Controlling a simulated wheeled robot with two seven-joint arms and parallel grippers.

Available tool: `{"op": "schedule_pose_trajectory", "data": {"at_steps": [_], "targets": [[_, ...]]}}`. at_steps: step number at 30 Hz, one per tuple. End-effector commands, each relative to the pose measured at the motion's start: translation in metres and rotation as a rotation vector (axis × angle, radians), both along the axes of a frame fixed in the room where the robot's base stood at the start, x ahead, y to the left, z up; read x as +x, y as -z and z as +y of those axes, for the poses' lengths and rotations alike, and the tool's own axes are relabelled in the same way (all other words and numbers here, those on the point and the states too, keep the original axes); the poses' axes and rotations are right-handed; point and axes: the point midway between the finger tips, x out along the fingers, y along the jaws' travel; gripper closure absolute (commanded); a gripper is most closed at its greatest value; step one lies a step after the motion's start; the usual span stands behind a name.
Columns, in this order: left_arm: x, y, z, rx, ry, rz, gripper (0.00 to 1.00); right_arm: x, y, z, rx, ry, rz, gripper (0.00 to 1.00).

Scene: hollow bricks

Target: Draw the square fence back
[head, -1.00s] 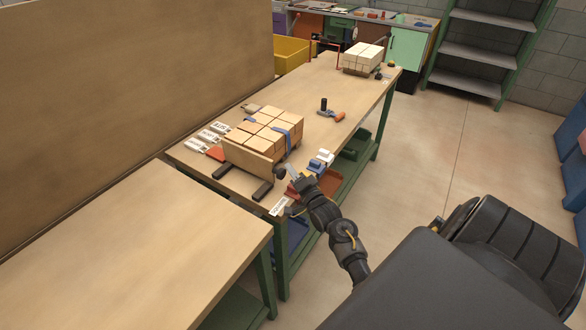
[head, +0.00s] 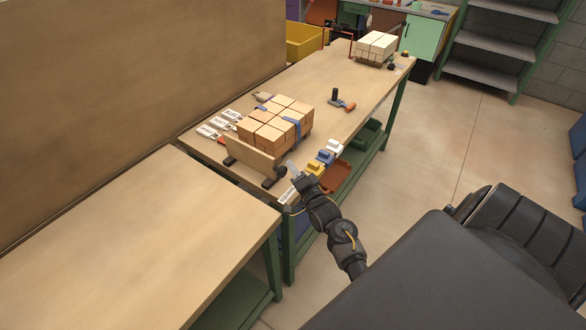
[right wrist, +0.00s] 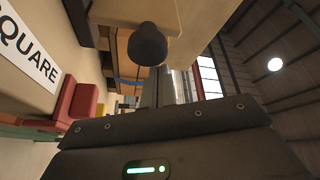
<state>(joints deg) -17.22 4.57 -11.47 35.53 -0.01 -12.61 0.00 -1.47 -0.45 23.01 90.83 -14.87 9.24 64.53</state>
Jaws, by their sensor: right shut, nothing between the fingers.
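The square fence is an upright wooden board (head: 252,157) at the near end of the brick stack (head: 275,122), on short dark rails. A gap shows between board and bricks. My right gripper (head: 293,170) is at the board's right end, its fingers closed and empty. In the right wrist view a round black knob (right wrist: 147,47) stands out from the wooden board (right wrist: 190,30), just ahead of the fingers (right wrist: 163,88); whether they touch is unclear. A white label reading SQUARE (right wrist: 27,58) lies on the table edge. My left gripper is out of view.
Yellow, blue and white blocks (head: 325,157) and a reddish tray (head: 335,175) sit right of the gripper. White labels (head: 218,121) lie left of the bricks. The near table (head: 130,240) is bare.

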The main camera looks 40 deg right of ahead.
Motion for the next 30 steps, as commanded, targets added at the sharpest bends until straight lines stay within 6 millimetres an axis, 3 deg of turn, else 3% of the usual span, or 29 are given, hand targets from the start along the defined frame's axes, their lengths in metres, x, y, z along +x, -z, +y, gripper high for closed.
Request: {"op": "schedule_pose_trajectory", "data": {"at_steps": [5,6,12,18,30], "targets": [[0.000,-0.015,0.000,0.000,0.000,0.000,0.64,0.006,-0.021,-0.028,-0.004,-0.004,-0.004,1.00],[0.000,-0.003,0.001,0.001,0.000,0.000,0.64,-0.008,-0.007,-0.023,0.000,-0.004,0.001,1.00],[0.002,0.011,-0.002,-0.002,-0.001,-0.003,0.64,-0.050,-0.002,-0.015,-0.001,-0.007,-0.002,1.00],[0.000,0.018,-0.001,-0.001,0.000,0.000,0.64,-0.079,0.000,-0.012,-0.001,-0.005,-0.004,1.00],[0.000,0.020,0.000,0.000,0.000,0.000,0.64,-0.092,0.000,-0.010,-0.001,-0.005,-0.004,1.00]]}}
